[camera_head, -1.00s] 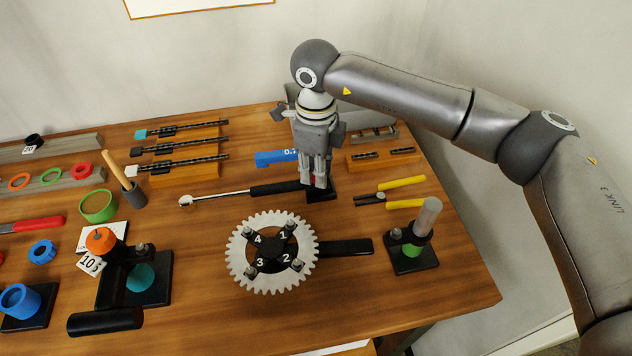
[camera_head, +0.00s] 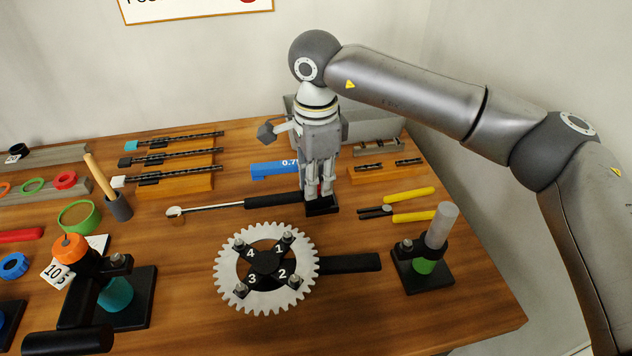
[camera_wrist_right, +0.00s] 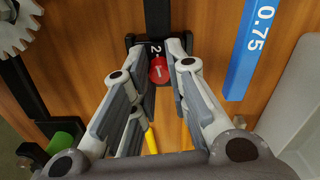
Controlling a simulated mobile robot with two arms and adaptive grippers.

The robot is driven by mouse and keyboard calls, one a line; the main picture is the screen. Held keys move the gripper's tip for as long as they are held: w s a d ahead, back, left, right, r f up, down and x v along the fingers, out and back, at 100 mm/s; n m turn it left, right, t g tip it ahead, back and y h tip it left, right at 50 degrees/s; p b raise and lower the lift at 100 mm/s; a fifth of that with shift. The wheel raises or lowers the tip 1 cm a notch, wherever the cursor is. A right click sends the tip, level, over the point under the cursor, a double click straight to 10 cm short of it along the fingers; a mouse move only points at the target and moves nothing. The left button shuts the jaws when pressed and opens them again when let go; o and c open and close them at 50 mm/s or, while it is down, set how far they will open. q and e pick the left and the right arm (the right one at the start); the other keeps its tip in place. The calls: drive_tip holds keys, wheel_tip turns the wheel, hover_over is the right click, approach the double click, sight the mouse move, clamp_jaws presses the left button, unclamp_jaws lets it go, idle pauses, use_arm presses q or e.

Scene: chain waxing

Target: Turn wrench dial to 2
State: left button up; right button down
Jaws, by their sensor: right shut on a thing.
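The torque wrench (camera_head: 273,200) lies on the bench with a silver shaft and a black handle. The handle's right end meets a small black block (camera_head: 322,207). In the right wrist view, a red round dial (camera_wrist_right: 159,72) with a white mark sits at this block, beside a white "2". The mark runs roughly lengthwise, near the "2"; its exact setting is hard to tell. My right gripper (camera_head: 318,192) points down over the block. In the wrist view its fingertips (camera_wrist_right: 159,62) are closed in on either side of the dial. My left gripper is not in view.
A toothed chainring (camera_head: 226,285) numbered 1 to 4 lies in front. Yellow-handled pliers (camera_head: 408,205) and a black stand with a grey cylinder (camera_head: 441,228) are to the right. A blue "0.75" gauge (camera_wrist_right: 248,50) lies close by. A grey bin (camera_head: 372,133) stands behind.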

idle(0.5)
drive_tip(key=c, duration=1.4)
unclamp_jaws()
drive_tip(key=shift+o, duration=0.2)
wheel_tip(320, 180, up, 12)
drive_tip(key=shift+r, duration=0.1)
